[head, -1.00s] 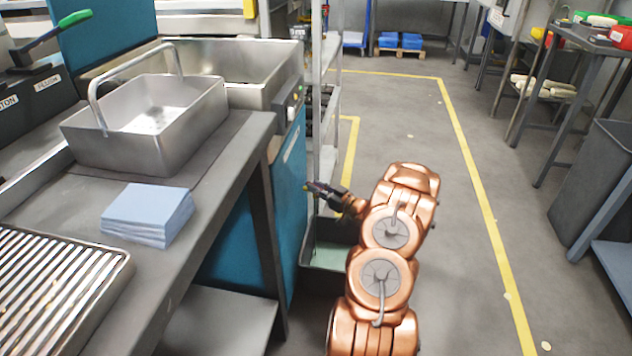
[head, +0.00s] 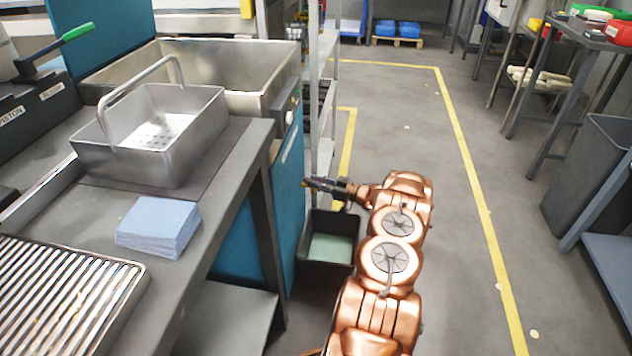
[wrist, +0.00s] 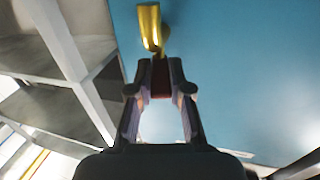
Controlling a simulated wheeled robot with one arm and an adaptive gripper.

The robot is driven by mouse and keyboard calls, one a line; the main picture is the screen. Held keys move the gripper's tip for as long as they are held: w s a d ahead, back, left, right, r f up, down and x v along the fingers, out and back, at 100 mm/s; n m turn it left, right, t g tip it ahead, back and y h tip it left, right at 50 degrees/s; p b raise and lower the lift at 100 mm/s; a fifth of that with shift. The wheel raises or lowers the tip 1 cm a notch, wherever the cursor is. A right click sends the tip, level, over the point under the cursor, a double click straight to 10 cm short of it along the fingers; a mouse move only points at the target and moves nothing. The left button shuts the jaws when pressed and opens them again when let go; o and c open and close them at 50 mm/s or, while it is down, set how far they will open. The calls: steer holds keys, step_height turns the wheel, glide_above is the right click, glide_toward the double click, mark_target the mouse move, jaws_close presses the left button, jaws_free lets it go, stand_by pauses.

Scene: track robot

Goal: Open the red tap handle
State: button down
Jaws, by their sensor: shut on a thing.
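In the wrist view, a brass tap body (wrist: 150,27) sticks out from a blue panel (wrist: 235,75). The red tap handle (wrist: 160,80) shows as a small dark red piece between my fingertips. My gripper (wrist: 160,76) is shut on it, with a finger on either side. The fingers hide most of the handle, so its angle cannot be told. In the head view, my gripper (head: 312,184) is beside the right face of the blue cabinet (head: 292,195); tap and handle are too small or hidden to make out there.
A dark bin (head: 310,265) stands on the floor below my gripper. A metal shelf rack (head: 322,90) rises just behind it. The bench with a steel sink basket (head: 190,140) and light-blue stack (head: 160,226) is at left.

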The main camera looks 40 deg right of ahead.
stand_by(0.4)
steer(key=c, duration=1.1)
jaws_free()
steer(key=v, duration=1.2)
